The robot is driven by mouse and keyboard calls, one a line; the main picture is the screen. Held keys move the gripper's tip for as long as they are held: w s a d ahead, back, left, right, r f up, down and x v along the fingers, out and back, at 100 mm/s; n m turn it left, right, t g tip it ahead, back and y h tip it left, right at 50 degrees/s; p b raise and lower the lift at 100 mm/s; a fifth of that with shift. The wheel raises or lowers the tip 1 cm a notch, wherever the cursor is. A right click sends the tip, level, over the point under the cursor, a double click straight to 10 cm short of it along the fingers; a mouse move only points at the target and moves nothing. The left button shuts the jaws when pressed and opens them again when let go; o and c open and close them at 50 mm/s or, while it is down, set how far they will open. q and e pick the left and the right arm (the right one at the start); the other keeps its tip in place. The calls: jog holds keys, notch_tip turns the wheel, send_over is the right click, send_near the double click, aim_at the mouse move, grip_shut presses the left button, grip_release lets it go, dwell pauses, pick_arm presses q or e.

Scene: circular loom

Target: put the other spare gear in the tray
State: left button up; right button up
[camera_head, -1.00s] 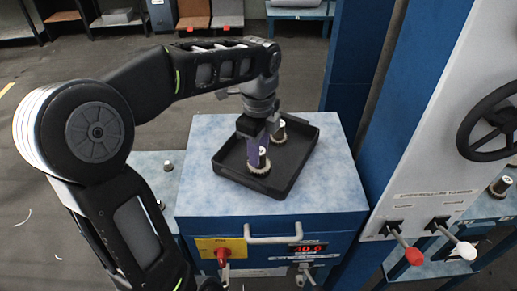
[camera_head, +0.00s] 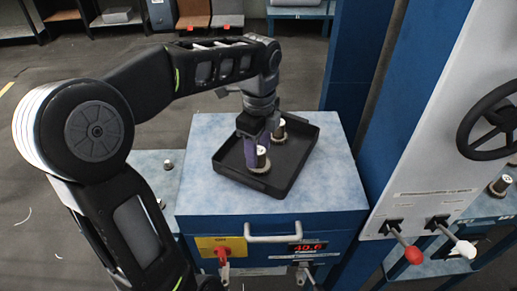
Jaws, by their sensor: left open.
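The black tray (camera_head: 298,168) lies on the blue-speckled top of a cabinet. One gear (camera_head: 261,160), with a pale toothed rim and a dark upright hub with a light top, stands in the near part of the tray. A second gear (camera_head: 279,131) stands farther back in the tray, partly hidden by my gripper. My left gripper (camera_head: 251,160) is over the tray, pointing down, with its purple fingers open beside the near gear's hub; whether they touch it is hard to tell. My right gripper is not in view.
The blue cabinet top (camera_head: 215,195) is clear around the tray. A handle (camera_head: 273,239), red switch (camera_head: 222,254) and display are on its front. A blue column (camera_head: 357,60) and a panel with a black handwheel (camera_head: 490,125) stand at the right.

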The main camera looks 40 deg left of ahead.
aim_at(259, 149)
pick_arm(q)
notch_tip(259, 149, up, 4)
jog(key=shift+f, duration=0.1)
notch_tip(259, 149, up, 3)
jog(key=shift+p, duration=0.8)
jog(key=shift+r+p, duration=0.3)
jog(key=shift+f, duration=0.1)
